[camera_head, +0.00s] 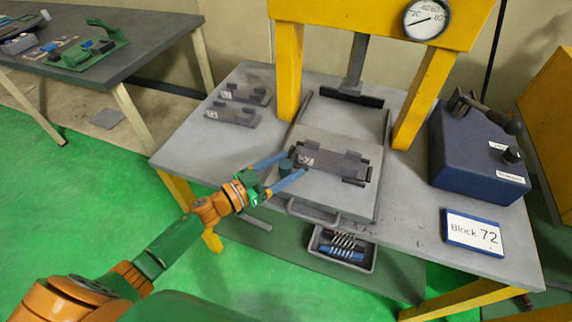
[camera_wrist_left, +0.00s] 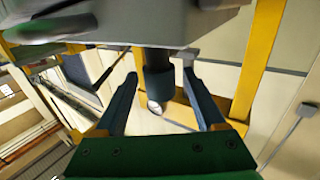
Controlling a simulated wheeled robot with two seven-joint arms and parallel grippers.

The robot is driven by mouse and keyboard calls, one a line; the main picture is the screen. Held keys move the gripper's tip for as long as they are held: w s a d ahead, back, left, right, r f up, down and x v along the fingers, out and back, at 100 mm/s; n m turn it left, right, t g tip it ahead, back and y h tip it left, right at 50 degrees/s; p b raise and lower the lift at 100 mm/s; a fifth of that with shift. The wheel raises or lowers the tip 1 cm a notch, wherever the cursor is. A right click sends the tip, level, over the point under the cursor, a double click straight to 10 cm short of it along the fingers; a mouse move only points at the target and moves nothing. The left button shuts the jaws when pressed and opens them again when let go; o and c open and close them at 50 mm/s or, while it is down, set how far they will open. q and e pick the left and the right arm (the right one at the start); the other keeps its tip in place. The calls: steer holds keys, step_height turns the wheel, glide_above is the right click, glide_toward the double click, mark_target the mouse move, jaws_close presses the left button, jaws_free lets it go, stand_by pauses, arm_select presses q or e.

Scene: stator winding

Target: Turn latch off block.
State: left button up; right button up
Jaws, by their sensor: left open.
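A dark grey block (camera_head: 335,161) with a small white label lies on the sliding plate (camera_head: 345,205) under the yellow press. A short dark teal cylinder (camera_head: 285,167), which looks like the latch handle, stands at the block's left end. My left gripper (camera_head: 293,164) is open, its blue fingers on either side of this cylinder. In the left wrist view the dark cylinder (camera_wrist_left: 158,82) hangs down between the two fingers of the left gripper (camera_wrist_left: 160,75). I cannot tell whether either finger touches it. My right gripper is not in view.
Two more dark blocks (camera_head: 232,116) lie at the table's back left. A yellow press frame (camera_head: 289,70) with a gauge (camera_head: 427,19) stands over the plate. A tray (camera_head: 342,250) sits below the plate's front handle.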

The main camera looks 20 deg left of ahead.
arm_select(q)
jaws_close()
stand_by(1.4)
